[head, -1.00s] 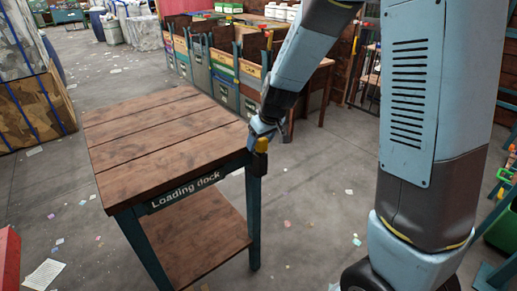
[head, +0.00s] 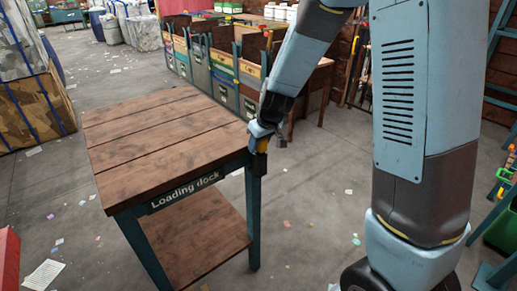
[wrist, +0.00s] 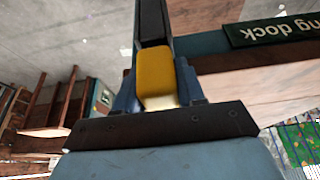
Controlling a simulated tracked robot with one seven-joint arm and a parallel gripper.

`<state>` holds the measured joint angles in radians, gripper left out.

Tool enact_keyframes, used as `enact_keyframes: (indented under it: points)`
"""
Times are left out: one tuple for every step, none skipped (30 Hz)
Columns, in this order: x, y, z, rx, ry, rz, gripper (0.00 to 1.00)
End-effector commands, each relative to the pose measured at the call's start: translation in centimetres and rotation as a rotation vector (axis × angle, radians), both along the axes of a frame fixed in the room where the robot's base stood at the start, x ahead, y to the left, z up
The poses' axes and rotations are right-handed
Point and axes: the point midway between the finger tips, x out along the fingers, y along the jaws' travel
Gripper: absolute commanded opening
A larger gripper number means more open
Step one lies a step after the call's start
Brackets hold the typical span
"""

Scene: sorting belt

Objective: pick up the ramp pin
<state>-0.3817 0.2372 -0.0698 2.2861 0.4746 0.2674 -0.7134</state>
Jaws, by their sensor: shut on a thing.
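The ramp pin (wrist: 155,79) shows as a yellow block with rounded edges in the wrist view, between my two blue fingers. In the head view a small part of its yellow (head: 262,146) shows at my gripper (head: 258,138), by the right corner of the loading dock table. My gripper is shut on the yellow part. The rest of the pin is hidden, and I cannot tell whether it still sits in the table's side.
The wooden loading dock table (head: 150,125) has a bare top and a lower shelf (head: 200,237). A row of bins (head: 222,65) stands behind it. The floor (head: 315,200) has scattered paper scraps.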

Motion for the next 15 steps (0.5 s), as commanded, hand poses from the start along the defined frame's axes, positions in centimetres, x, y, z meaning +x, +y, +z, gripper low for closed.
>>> enact_keyframes:
  points:
    - [-0.02, 0.02, 0.00, 0.000, 0.000, 0.000, 0.10]
    - [-0.01, 0.03, 0.00, 0.000, 0.000, 0.000, 0.07]
    - [-0.01, 0.04, 0.00, 0.000, 0.000, 0.000, 0.04]
    - [-0.01, 0.04, 0.00, 0.000, 0.000, 0.001, 0.01]
    - [-0.02, 0.05, 0.00, 0.000, 0.000, 0.001, 0.00]
    - [0.00, 0.06, 0.03, 0.000, -0.001, 0.001, 0.00]
    - [0.00, 0.06, 0.03, 0.000, -0.001, 0.001, 0.00]
    - [0.00, 0.06, 0.03, 0.000, -0.001, 0.001, 0.00]
    - [-0.01, 0.07, 0.02, 0.000, -0.001, 0.001, 0.00]
    - [-0.01, 0.07, 0.02, 0.000, -0.001, 0.001, 0.00]
    - [0.00, 0.07, 0.05, 0.000, -0.001, 0.001, 0.00]
    - [0.00, 0.07, 0.10, 0.000, -0.001, 0.001, 0.00]
    - [0.01, 0.09, 0.20, 0.000, -0.001, 0.002, 0.00]
    - [0.02, 0.11, 0.34, 0.000, -0.002, 0.002, 0.00]
    - [0.04, 0.12, 0.62, 0.001, -0.003, 0.003, 0.00]
